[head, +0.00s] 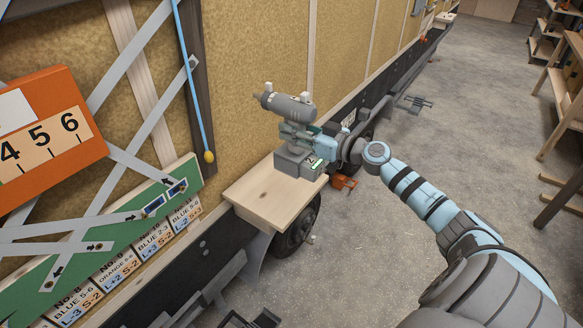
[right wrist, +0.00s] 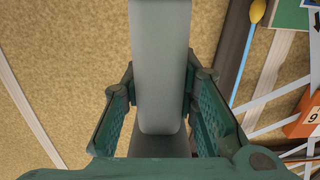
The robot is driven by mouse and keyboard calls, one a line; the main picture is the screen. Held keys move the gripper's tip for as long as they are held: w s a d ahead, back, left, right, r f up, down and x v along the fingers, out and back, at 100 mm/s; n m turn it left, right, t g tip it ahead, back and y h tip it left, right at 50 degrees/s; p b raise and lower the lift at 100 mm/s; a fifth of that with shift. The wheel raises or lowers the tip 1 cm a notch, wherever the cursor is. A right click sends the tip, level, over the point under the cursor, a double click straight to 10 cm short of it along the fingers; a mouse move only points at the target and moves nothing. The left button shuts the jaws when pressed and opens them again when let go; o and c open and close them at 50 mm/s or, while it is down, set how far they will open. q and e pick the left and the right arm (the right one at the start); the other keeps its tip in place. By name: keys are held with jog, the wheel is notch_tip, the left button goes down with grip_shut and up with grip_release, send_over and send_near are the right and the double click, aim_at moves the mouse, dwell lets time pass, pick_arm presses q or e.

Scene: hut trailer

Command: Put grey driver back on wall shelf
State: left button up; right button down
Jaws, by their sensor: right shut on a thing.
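The grey driver (head: 289,105) is upright, its nose pointing left toward the wall and its boxy base (head: 296,163) at the bottom. My right gripper (head: 302,134) is shut on the driver's handle, reaching in from the right. In the right wrist view the grey handle (right wrist: 160,80) stands between the two green fingers (right wrist: 160,112). The light wooden wall shelf (head: 262,196) juts from the trailer wall. The driver's base overlaps the shelf's far right part in the head view; I cannot tell whether it touches. My left gripper is not in view.
An orange number board (head: 45,135) and a green board with labels (head: 115,232) are on the wall at left. A blue cord with a yellow end (head: 209,157) hangs left of the shelf. A wheel (head: 297,228) is below it. The shelf's near top is bare.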

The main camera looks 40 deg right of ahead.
aim_at(294, 149)
notch_tip(294, 149, down, 6)
jog(key=shift+f+b, duration=0.2)
jog(key=shift+b, duration=0.8)
notch_tip(294, 149, down, 4)
jog(key=shift+r+b, duration=0.1)
jog(key=shift+b, duration=0.85)
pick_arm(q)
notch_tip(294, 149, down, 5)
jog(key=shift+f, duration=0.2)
pick_arm(e)
jog(key=c, duration=1.3)
grip_release()
jog(key=shift+s+a, duration=0.1)
jog(key=o, duration=1.3)
